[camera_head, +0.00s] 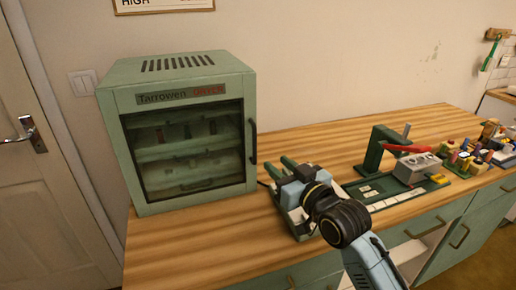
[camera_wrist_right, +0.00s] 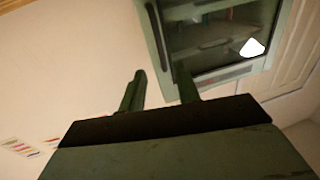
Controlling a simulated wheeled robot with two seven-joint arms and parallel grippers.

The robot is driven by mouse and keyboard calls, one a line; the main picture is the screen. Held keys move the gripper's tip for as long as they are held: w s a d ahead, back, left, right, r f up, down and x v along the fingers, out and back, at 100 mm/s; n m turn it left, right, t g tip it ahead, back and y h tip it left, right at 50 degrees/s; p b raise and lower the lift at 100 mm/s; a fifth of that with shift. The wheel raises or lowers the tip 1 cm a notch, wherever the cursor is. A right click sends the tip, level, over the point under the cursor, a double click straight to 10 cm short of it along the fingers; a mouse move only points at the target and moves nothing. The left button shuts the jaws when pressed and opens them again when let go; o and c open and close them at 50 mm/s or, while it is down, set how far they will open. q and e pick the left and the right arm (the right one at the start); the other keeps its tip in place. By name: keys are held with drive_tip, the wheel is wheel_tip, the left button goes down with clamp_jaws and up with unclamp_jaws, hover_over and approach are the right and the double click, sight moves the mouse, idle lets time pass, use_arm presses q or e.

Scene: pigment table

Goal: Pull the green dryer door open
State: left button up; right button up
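The green dryer (camera_head: 118,88) is a box cabinet with a dark glass door (camera_head: 190,150) on the left of the table. Its door looks shut, with shelves and small items behind the glass. A dark upright handle (camera_head: 252,142) runs along the door's right edge. It also shows in the right wrist view as a dark bar (camera_wrist_right: 157,36). My right gripper (camera_head: 278,163) is open and empty, to the right of the handle and below its middle. In the right wrist view its fingers (camera_wrist_right: 160,82) stand apart, with the handle beyond them and not visibly touched. My left gripper is out of view.
The wooden table (camera_head: 330,140) has a pale tray (camera_head: 300,228) partly hidden below my right gripper. A green press-like stand (camera_head: 378,150), a grey block (camera_head: 416,170) and several colourful small items stand to the right. Wood left of my gripper, before the dryer, is clear.

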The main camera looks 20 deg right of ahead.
drive_tip(key=x, duration=1)
drive_tip(key=shift+b, duration=0.45)
clamp_jaws()
